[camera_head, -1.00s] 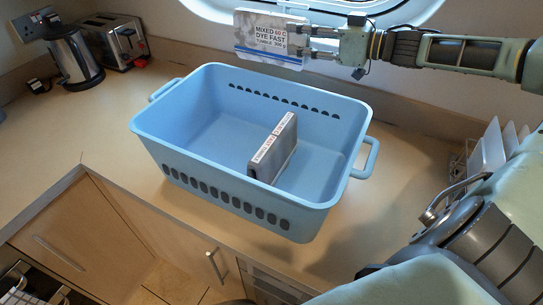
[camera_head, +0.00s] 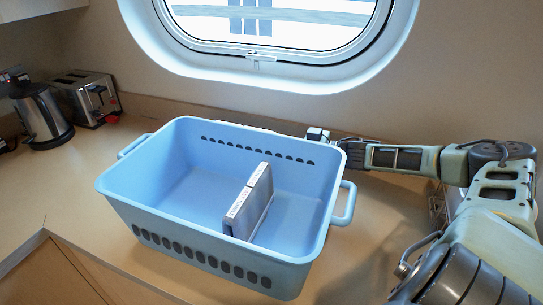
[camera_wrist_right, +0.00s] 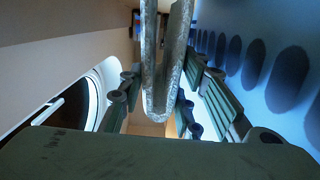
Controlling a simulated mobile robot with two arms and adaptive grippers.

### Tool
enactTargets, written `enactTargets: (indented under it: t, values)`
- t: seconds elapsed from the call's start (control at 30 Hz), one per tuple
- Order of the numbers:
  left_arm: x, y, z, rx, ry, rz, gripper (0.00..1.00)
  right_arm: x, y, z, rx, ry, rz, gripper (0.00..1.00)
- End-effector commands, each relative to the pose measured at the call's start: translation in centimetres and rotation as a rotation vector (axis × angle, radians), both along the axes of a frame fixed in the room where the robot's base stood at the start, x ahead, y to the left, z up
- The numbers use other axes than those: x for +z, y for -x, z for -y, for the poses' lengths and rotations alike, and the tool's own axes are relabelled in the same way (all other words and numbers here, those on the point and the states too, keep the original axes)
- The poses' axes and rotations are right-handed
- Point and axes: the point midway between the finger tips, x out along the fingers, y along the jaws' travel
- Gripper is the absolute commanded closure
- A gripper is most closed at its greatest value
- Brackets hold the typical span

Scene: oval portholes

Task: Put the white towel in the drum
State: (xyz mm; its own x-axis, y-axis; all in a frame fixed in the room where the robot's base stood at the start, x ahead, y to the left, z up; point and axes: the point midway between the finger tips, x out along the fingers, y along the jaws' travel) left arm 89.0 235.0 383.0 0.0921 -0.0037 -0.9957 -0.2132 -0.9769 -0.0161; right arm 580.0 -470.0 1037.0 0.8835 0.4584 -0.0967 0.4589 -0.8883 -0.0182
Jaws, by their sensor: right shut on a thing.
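My right gripper (camera_head: 318,133) is behind the far right part of the blue basket, low near the counter. In the right wrist view its fingers (camera_wrist_right: 160,100) are shut on a pale grey-white mottled folded towel (camera_wrist_right: 163,70). In the head view the basket's far wall hides most of this towel. Only a thin white strip (camera_head: 245,126) shows above the rim there. A grey folded thing (camera_head: 248,205) with a pale labelled edge stands upright in the basket. I see no drum. My left gripper is not in view.
The blue basket (camera_head: 150,210), with holes and side handles, fills the middle of the counter (camera_head: 60,180). It is close beside my right gripper, at the right of the wrist view (camera_wrist_right: 290,35). A kettle (camera_head: 42,112) and toaster (camera_head: 86,98) stand left. An oval porthole (camera_head: 270,75) is behind.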

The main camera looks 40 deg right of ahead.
Motion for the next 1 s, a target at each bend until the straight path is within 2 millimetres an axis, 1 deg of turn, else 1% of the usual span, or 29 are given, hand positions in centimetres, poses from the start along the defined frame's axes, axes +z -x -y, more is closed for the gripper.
enactTargets:
  t: [0.13, 0.33, 0.53, 0.57, 0.77, 1.0]
  values:
    - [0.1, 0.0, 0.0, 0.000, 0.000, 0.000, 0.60, -1.0, 0.0, 0.0, 0.001, -0.003, 0.003, 0.99]
    - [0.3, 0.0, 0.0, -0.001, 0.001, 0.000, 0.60, -3.7, -0.1, 0.0, -0.001, -0.003, 0.003, 0.99]
    - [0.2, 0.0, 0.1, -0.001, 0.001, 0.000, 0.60, -4.0, 0.0, -0.1, 0.001, 0.000, 0.001, 0.99]
    - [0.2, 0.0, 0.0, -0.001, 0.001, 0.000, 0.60, -4.1, 0.0, 0.0, 0.001, 0.002, -0.001, 0.67]
    - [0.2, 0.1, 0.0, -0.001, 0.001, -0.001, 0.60, -4.1, 0.0, 0.0, 0.001, 0.000, -0.001, 0.50]
    - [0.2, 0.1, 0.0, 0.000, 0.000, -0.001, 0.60, -4.0, 0.0, 0.0, 0.000, 0.000, -0.001, 0.49]
